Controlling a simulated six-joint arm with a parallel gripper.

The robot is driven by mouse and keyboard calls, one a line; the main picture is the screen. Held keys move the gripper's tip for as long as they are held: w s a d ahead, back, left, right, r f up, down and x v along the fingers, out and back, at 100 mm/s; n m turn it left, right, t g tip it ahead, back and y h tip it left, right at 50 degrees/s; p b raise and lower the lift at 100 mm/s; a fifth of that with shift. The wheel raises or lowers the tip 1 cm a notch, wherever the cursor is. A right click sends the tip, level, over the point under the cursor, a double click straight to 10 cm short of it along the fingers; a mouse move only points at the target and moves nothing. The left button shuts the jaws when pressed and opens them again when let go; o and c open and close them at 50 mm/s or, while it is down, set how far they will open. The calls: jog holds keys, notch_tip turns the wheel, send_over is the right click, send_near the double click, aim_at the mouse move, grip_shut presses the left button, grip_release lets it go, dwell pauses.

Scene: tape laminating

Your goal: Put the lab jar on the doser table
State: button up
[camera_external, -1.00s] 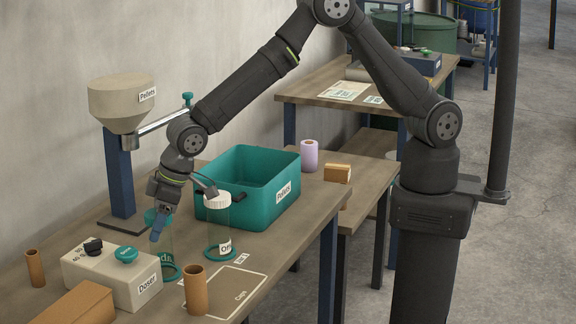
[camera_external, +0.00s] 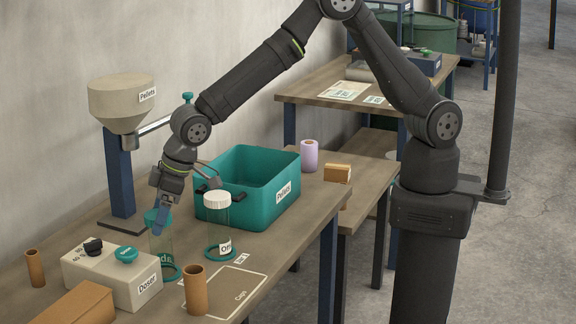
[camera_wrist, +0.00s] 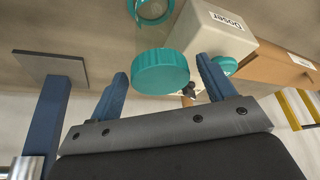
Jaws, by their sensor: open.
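A clear jar with a teal lid (camera_external: 152,217) stands on the wooden table beside the doser, its teal ring at the bottom. My gripper (camera_external: 161,222) is tilted down at this jar and partly hides it. In the wrist view, the teal lid (camera_wrist: 160,72) lies between the open fingers (camera_wrist: 160,78), with gaps visible on both sides. A second clear jar with a white lid (camera_external: 217,200) stands to the right. I cannot tell from the labels which is the lab jar. The doser (camera_external: 112,272) is a cream box at the table's front left; it also shows in the wrist view (camera_wrist: 212,35).
A teal pellets bin (camera_external: 262,205) stands behind the white-lidded jar. A pellets hopper (camera_external: 122,105) rises at the back left. Brown tubes (camera_external: 195,290) and a brown box (camera_external: 75,305) stand near the front. The marked caps area (camera_external: 235,292) is mostly clear.

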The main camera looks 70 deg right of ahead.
jog(key=v, duration=1)
jog(key=shift+f, duration=0.15)
jog(key=x, duration=1)
jog(key=shift+w+a, duration=0.2)
jog(key=shift+w, duration=0.15)
jog(key=shift+r, duration=0.4)
